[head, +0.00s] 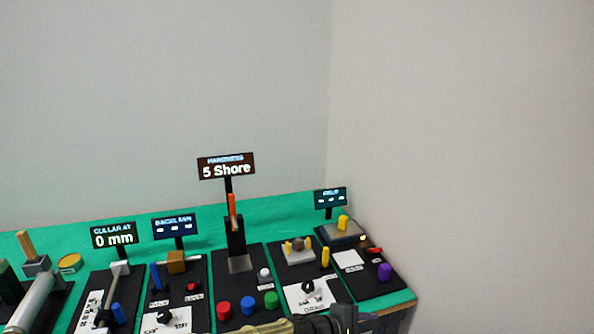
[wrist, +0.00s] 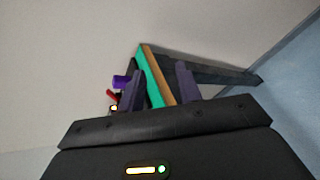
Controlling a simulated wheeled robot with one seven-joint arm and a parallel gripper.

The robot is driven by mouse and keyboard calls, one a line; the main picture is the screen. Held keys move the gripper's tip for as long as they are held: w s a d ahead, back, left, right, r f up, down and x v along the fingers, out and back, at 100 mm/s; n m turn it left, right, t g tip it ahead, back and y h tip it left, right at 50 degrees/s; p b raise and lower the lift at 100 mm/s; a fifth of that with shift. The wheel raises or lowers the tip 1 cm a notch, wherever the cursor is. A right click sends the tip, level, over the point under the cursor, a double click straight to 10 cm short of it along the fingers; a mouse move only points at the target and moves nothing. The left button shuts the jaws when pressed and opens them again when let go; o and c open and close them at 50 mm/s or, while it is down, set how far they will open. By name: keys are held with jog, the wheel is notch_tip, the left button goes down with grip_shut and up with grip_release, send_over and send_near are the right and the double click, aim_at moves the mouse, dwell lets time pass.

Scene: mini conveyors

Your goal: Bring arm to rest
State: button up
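My gripper shows in the wrist view (wrist: 160,88), with its two dark fingers standing apart and nothing between them. Past the fingers the green bench edge (wrist: 148,80) and its wooden side show, along with a purple knob (wrist: 120,82). In the head view, part of my arm (head: 300,325) shows at the bottom edge, in front of the bench. My gripper's fingertips cannot be made out there.
The green bench (head: 285,207) carries several black panels with knobs, buttons and small signs. The hardness sign (head: 227,167) reads 5 Shore and stands tallest. The purple knob (head: 384,271) is near the right end. Grey walls close off the back and right. Floor (wrist: 290,90) shows at right in the wrist view.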

jog(key=s+d+f+m+g+y, duration=0.1)
jog(key=s+f+m+g+y, duration=0.5)
jog(key=s+m+y, duration=0.3)
jog(key=s+a+r+m+t+y+p, duration=0.1)
jog(key=s+r+p, duration=0.1)
jog(key=r+p, duration=0.5)
jog(key=s+a+r+m+t+y+p, duration=0.1)
jog(key=r+p, duration=0.5)
jog(key=r, duration=1.1)
jog(key=shift+s+r+m+t+y+p, duration=0.3)
jog(key=shift+s+m+t+y+p, duration=0.1)
jog(key=shift+m+t, duration=0.15)
jog(key=shift+w, duration=0.15)
